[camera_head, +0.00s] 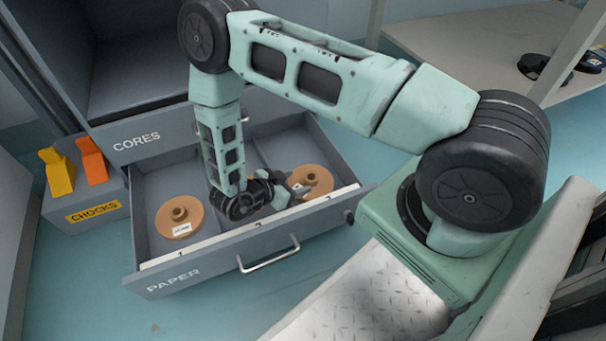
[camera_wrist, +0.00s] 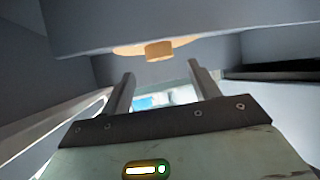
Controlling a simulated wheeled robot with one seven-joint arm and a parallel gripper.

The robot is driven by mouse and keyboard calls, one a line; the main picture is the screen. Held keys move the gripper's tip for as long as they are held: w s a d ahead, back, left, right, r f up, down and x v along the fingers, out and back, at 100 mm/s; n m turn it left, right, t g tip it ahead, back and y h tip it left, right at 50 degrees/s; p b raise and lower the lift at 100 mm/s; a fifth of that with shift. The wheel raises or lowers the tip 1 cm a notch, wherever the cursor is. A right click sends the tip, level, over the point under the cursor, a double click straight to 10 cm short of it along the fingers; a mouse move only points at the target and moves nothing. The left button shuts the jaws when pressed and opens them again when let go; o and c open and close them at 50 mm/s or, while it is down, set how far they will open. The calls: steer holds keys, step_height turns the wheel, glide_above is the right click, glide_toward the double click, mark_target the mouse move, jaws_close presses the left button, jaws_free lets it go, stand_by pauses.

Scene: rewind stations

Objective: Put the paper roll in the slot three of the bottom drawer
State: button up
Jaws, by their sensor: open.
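The open bottom drawer (camera_head: 215,258), labelled PAPER, holds two tan paper rolls. One roll (camera_head: 178,222), with a white tag, lies flat in the left part. The other roll (camera_head: 314,176) lies in the right part, partly hidden by my gripper. My gripper (camera_head: 298,190) is low inside the drawer at the near left side of the right roll, open. Contact cannot be told.
The CORES drawer front (camera_head: 137,141) is above the open drawer. A CHOCKS box (camera_head: 95,207) with yellow and orange chocks stands at the left. The drawer handle (camera_head: 268,262) sticks out in front. A shelf (camera_head: 470,40) with dark round items stands at the upper right.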

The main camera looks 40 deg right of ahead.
steer(key=w+a+r+n+t+y+p, duration=0.2)
steer(key=w+a+r+y, duration=0.3)
steer(key=a, duration=0.4)
steer(key=w+a+r+n+t+y+p, duration=0.1)
steer(key=w+a+r+n+t+y, duration=0.15)
steer(key=w+a+r, duration=0.5)
steer(key=s+a+r+n+y, duration=0.5)
steer(key=a+r+n+y, duration=0.15)
steer(key=a+r, duration=0.4)
steer(key=s+a+r+n+g+y, duration=0.25)
steer(key=s+r+n, duration=0.35)
steer(key=s+r, duration=0.4)
steer(key=s+d+r+n+g+h, duration=0.2)
steer(key=s+d+r+n+h, duration=0.1)
steer(key=s+d+n, duration=0.5)
steer(key=s+d+r, duration=0.1)
steer(key=s+d, duration=0.2)
steer(key=s, duration=0.4)
steer(key=shift+g+h, duration=0.3)
steer(key=shift+h, duration=0.05)
steer(key=shift+d, duration=0.1)
